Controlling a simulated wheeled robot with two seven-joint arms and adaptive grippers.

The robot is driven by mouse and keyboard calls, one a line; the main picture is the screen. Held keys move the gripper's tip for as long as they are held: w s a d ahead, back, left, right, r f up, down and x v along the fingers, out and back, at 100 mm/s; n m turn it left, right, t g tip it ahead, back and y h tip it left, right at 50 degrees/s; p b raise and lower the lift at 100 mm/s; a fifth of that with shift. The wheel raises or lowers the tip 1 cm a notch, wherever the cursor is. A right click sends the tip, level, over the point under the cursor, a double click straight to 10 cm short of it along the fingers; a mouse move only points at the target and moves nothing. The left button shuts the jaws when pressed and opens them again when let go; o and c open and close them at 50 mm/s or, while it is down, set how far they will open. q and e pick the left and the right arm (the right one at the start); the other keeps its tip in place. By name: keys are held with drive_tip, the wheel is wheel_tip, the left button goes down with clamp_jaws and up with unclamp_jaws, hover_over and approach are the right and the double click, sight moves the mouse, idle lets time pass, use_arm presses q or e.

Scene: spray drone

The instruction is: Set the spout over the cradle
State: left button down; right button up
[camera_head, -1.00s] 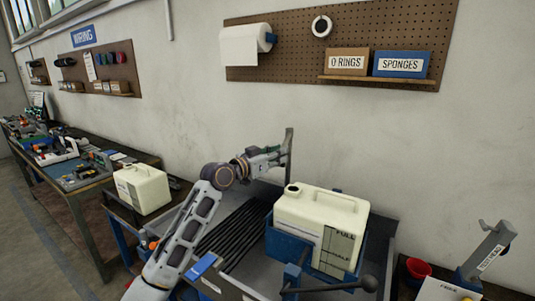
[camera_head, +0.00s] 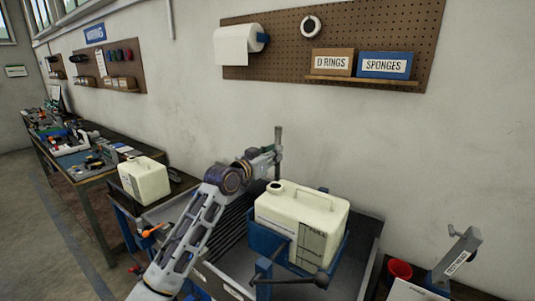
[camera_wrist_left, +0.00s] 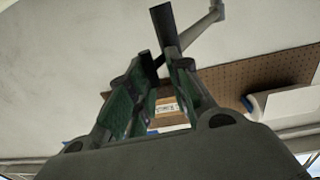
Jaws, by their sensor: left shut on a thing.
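My left gripper (camera_head: 268,158) reaches in from the left, at the far left of the white jug. It is shut on an upright grey bar (camera_head: 278,140), which looks like part of the spout. In the left wrist view the fingers (camera_wrist_left: 160,75) close around a dark bar (camera_wrist_left: 162,25); a grey pipe (camera_wrist_left: 198,32) slants up right behind it. The blue cradle (camera_head: 262,240) stands in a grey tray and holds a white jug (camera_head: 287,215) with an open round neck at its left. How the bar joins the spout is hidden. My right gripper is out of view.
A second white jug (camera_head: 145,180) is at left. A red cup (camera_head: 399,270) and a grey labelled post (camera_head: 458,255) stand at right. The wall (camera_head: 450,130) is close behind the bar.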

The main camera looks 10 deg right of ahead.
use_arm(q)
drive_tip(key=shift+s+d+r, duration=0.25)
drive_tip(key=shift+d+r, duration=0.15)
drive_tip(key=shift+r, duration=0.2)
drive_tip(key=c, duration=1.7)
unclamp_jaws()
drive_tip(key=shift+o, duration=0.8)
drive_tip(key=shift+d+f, duration=0.1)
drive_tip(key=shift+d, duration=0.15)
drive_tip(key=shift+w+d+f, duration=0.1)
drive_tip(key=shift+d+f, duration=0.05)
drive_tip(key=shift+f, duration=0.25)
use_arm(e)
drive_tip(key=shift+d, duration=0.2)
use_arm(q)
drive_tip(key=shift+f, duration=0.25)
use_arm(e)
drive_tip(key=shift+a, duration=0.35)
